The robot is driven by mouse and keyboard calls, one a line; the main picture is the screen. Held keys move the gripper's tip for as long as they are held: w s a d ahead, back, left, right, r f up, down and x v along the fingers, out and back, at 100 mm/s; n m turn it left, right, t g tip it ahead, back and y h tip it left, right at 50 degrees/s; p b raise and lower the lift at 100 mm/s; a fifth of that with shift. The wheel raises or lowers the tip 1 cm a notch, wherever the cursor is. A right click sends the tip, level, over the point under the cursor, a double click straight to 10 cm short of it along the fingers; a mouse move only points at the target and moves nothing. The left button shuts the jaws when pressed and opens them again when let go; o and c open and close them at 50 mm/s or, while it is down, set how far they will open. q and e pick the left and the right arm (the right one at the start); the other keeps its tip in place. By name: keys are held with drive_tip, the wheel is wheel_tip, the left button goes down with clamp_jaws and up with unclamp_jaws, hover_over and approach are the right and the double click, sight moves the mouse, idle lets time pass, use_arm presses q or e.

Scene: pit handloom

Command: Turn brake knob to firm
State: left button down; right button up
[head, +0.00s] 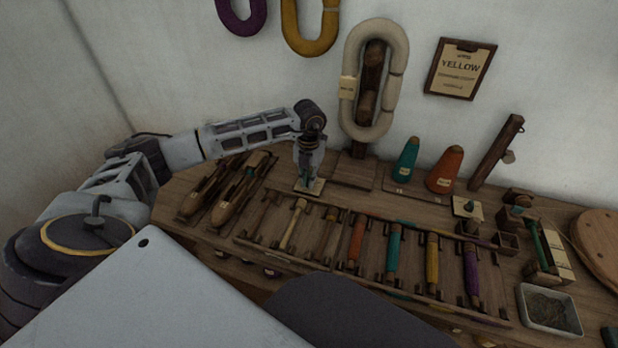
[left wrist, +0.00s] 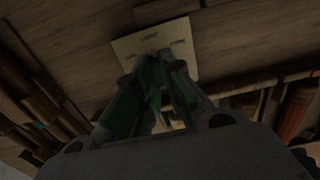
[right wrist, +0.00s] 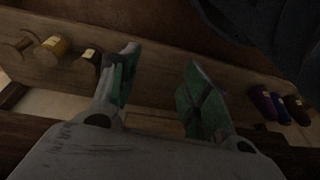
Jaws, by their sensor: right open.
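The brake knob's pale label card (head: 316,188) lies on the bench near the wall, in the middle of the head view. It also shows in the left wrist view (left wrist: 150,42), with small marks too blurred to read. My left gripper (head: 304,180) points down at this card. In the left wrist view its green-padded fingers (left wrist: 165,62) are drawn close together at the card's near edge. The knob is almost wholly hidden between them, so its setting cannot be read. My right gripper (right wrist: 158,82) is open and empty in the right wrist view.
Two wooden shuttles (head: 232,192) lie left of the card. A rack of several coloured bobbins (head: 392,252) spreads in front and to the right. A wooden post with a pale yarn hank (head: 354,92) stands behind. Cones (head: 445,170) and a grey tray (head: 549,309) stand further right.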

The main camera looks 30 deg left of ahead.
use_arm(q)
drive_tip(key=shift+m, duration=0.4)
drive_tip(key=shift+m+p, duration=0.3)
drive_tip(key=shift+m, duration=0.8)
drive_tip(key=shift+a+m, duration=0.1)
drive_tip(key=shift+m, duration=1)
drive_tip(key=m, duration=0.3)
drive_tip(key=shift+m, duration=0.3)
drive_tip(key=shift+w+a+m+p, duration=0.1)
drive_tip(key=shift+m+p, duration=0.2)
drive_tip(key=shift+m, duration=1.2)
use_arm(e)
drive_tip(key=shift+d+f, duration=0.2)
drive_tip(key=shift+f, duration=0.6)
drive_tip(key=shift+s, duration=0.1)
use_arm(q)
drive_tip(key=c, duration=1.5)
unclamp_jaws()
drive_tip(key=shift+c, duration=0.2)
